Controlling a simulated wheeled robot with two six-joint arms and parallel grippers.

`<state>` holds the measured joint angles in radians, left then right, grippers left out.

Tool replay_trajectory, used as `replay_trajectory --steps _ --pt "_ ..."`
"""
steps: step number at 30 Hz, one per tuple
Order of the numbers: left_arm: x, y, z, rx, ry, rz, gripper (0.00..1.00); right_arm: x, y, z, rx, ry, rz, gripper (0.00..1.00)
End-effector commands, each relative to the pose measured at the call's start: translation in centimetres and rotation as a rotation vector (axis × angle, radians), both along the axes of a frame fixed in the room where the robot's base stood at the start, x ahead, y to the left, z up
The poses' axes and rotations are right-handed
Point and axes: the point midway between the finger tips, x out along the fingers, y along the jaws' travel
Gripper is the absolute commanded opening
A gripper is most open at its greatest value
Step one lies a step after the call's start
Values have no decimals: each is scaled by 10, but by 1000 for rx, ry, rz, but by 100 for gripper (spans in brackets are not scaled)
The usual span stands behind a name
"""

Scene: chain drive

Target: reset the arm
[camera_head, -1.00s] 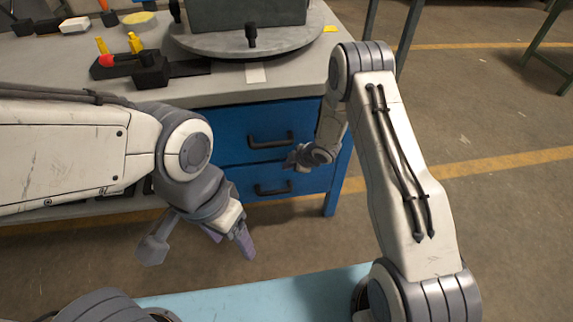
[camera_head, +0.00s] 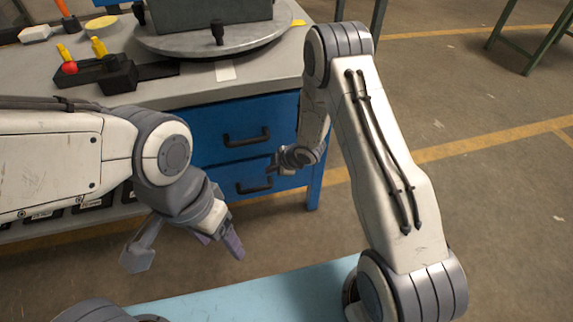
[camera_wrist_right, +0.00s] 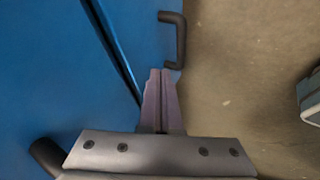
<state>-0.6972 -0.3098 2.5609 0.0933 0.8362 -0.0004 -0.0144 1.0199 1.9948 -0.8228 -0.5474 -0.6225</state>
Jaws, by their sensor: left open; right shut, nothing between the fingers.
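My left gripper (camera_head: 232,243) hangs from the left arm, pointing down in front of the workbench; its fingers are partly seen and hold nothing visible. My right arm is folded, with its wrist (camera_head: 300,158) in front of the blue drawers in the head view; its fingers are hidden there. In the right wrist view, my right gripper (camera_wrist_right: 160,75) has its two fingers together with nothing between them. They point along the blue drawer front (camera_wrist_right: 60,70), near a dark handle (camera_wrist_right: 175,40); whether they touch it I cannot tell.
The grey workbench top (camera_head: 200,88) carries a round turntable (camera_head: 270,35) with a grey block. A black fixture (camera_head: 118,75) with yellow and red knobs stands to its left. Blue drawers (camera_head: 215,150) with dark handles are below. Open floor (camera_head: 480,200) lies to the right.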

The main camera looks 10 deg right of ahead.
Motion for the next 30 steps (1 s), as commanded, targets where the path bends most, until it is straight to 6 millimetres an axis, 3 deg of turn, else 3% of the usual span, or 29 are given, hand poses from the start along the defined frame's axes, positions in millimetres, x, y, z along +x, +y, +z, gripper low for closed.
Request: replay_trajectory --steps 1,9,23,26,30 --pt "0 0 9 -1 -1 0 69 -5 -6 17 0 -4 -2 0" --pt "0 0 20 -1 -1 0 69 -31 -31 56 0 -2 -8 0" --pt "0 0 22 -1 -1 0 69 -38 -34 71 -9 4 -11 0" --pt "0 0 22 -1 -1 0 69 -37 -28 89 -44 20 -55 0" --pt "0 0 22 -1 -1 0 69 -49 -13 138 -112 77 -198 0"
